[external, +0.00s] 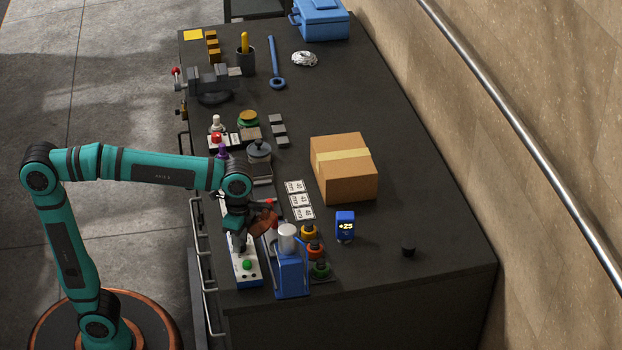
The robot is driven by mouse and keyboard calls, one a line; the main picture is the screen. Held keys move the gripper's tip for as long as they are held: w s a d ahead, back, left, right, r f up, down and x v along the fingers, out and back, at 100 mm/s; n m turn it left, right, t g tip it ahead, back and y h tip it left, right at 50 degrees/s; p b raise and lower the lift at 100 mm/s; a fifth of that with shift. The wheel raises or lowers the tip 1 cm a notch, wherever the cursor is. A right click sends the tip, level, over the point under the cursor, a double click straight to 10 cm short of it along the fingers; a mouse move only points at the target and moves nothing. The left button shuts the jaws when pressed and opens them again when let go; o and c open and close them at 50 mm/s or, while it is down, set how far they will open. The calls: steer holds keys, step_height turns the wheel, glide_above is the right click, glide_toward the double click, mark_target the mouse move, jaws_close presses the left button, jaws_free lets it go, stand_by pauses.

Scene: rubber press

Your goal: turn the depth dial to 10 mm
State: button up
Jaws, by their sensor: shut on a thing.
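My gripper (240,243) points down at the far end of a white control box (247,277) near the bench's front edge. It is shut on what appears to be the depth dial on that box. The fingers hide the dial, so I cannot read its setting or marks. A green button (246,264) shows on the box, nearer the camera than the fingers. The blue press (290,274) with a silver cylinder (288,232) on top stands just right of the box. A brown-red part beside my wrist is partly hidden.
Yellow, orange and green-topped pieces (314,250) stand close right of the press. A blue meter (345,226) reads +25. A vise (213,84) is at the far left. The right front of the bench is mostly clear.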

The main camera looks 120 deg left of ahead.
mark_target(242, 241)
steer(key=shift+m, duration=1.6)
steer(key=o, duration=1)
steer(key=shift+c, duration=0.2)
steer(key=shift+r, duration=0.15)
step_height(242, 241, up, 17)
steer(key=a, duration=0.1)
steer(key=shift+w+d, duration=0.1)
steer(key=shift+d, duration=0.05)
